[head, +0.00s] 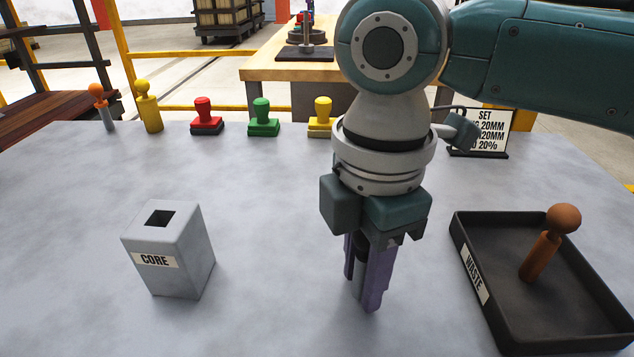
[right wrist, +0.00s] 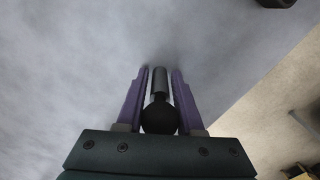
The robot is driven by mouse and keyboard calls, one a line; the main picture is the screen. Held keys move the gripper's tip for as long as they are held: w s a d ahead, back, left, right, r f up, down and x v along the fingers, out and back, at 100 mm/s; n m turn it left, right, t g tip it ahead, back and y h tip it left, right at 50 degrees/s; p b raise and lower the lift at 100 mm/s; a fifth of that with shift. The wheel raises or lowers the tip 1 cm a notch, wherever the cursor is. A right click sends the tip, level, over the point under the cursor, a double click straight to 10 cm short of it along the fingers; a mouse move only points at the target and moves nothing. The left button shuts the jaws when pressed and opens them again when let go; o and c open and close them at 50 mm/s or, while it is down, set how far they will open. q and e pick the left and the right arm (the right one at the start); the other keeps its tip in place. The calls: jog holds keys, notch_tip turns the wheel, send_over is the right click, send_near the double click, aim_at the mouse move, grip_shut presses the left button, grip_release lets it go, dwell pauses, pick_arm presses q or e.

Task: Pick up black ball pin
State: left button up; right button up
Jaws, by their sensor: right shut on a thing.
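My right gripper (head: 362,290) is pointing down over the grey table, between the CORE block and the WASTE tray. Its purple fingers are shut on the black ball pin (right wrist: 158,118). In the right wrist view, the ball sits between the fingers near the palm and the shaft runs out toward the fingertips (right wrist: 160,74). In the head view, the fingers and palm hide most of the pin. I cannot tell whether its end touches the table. My left gripper is not in view.
The grey CORE block (head: 195,260) with a square hole stands at left. The black WASTE tray (head: 475,225) at right holds an orange-brown ball pin (head: 541,255). Red (head: 206,122), green (head: 262,124) and yellow (head: 320,121) stamps, two pins and a sign (head: 490,128) line the back.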

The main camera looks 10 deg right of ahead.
grip_shut()
jog(key=shift+r, duration=0.1)
